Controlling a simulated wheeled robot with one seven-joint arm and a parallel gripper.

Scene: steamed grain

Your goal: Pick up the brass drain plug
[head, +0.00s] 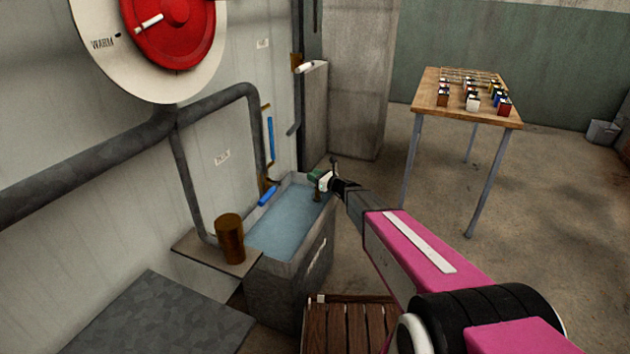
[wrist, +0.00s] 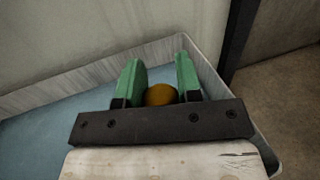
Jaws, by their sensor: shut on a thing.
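The brass drain plug (wrist: 160,95) shows in the wrist view as a round brass-coloured top between the two green fingers of my gripper (wrist: 160,82). The fingers are shut on it. In the head view my gripper (head: 317,176) is over the far right corner of the water-filled trough (head: 290,268). A small dark brassy piece (head: 318,196) hangs below the fingers there, close to the water. The plug's lower part is hidden in the wrist view, and I cannot tell whether it touches the water.
A brown cylindrical container (head: 230,238) stands on a ledge at the trough's near left. A blue-handled tool (head: 268,195) is by the trough's left rim. Pipes run along the left wall. A wooden table (head: 431,88) with small coloured items stands at the back right. Floor between is clear.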

